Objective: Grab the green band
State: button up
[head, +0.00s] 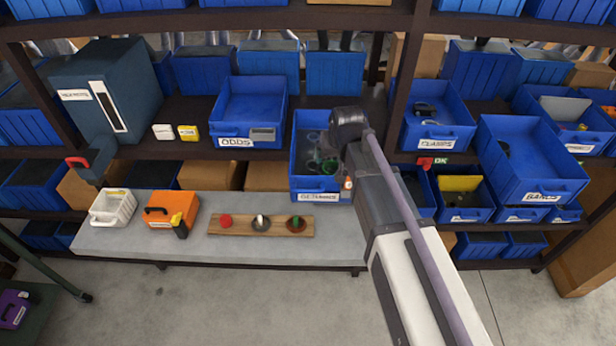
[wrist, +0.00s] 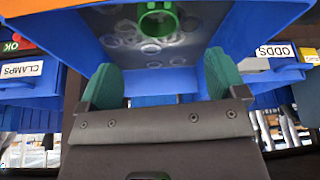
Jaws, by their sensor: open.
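The green band (wrist: 158,18) is a short green ring in the blue bin (wrist: 210,30), at the top of the wrist view. In the head view the green band (head: 329,167) shows in the middle blue bin (head: 316,184), pulled out over the bench edge. My gripper (wrist: 164,82) is open, its two green-padded fingers apart with nothing between them. The band lies beyond the fingertips, between them sideways, and apart from them. In the head view my arm hides the fingers and part of the bin's right side.
Several clear rings (wrist: 150,48) lie around the band. The ODDS bin (head: 248,110) stands left of the bin and the CLAMPS bin (head: 437,125) right. Shelf posts (head: 405,75) stand close by. A wooden board (head: 245,225) with small parts lies on the grey bench (head: 340,240).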

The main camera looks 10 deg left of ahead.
aim_at(332, 168)
jog(key=b+x, duration=0.2)
jog(key=x, duration=0.1)
jog(key=b+x, duration=0.3)
jog(key=shift+d, duration=0.2)
jog(key=b+x, duration=0.5)
jog(key=shift+a+f, duration=0.1)
jog(key=shift+f, duration=0.1)
jog(key=shift+s+r, duration=0.1)
jog(key=shift+r, duration=0.2)
jog(key=shift+c, duration=1.3)
jog(key=c, duration=0.8)
